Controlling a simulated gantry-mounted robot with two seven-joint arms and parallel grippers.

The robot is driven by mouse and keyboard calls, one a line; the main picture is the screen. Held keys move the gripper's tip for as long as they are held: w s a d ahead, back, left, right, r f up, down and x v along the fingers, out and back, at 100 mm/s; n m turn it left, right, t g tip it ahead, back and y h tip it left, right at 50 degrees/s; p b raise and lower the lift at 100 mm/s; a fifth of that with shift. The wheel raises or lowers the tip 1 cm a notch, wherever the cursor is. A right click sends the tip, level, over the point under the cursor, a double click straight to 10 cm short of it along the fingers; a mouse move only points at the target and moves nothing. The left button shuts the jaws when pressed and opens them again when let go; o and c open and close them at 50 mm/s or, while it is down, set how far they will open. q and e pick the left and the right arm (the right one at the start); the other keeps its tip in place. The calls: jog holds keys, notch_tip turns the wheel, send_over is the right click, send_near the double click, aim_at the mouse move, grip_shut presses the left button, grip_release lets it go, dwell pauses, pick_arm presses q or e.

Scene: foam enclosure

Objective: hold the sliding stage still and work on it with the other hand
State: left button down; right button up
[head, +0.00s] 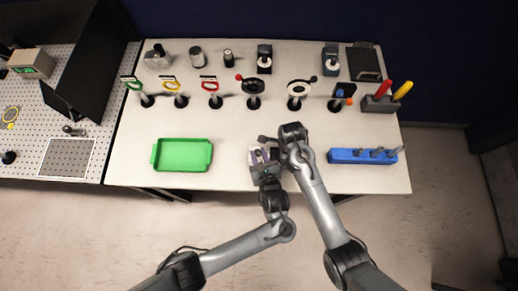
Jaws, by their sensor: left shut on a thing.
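The sliding stage (256,154) is a small, pale purple-grey block near the front middle of the white table, mostly covered by my grippers. My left gripper (263,172) comes up from the front and is shut on the stage at its near side. My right gripper (268,140) hangs over the far right side of the stage, with its wrist turned toward the left. Its fingertips are small and dark here, so I cannot tell whether they are open or touch the stage.
A green tray (183,154) lies to the left and a blue holder (362,156) with several small tools to the right. A holder with red and yellow handles (381,103) is at the right edge.

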pick_arm(q)
jog(key=shift+r, duration=0.1)
jog(key=c, duration=0.9)
grip_release()
jog(key=shift+o, duration=0.2)
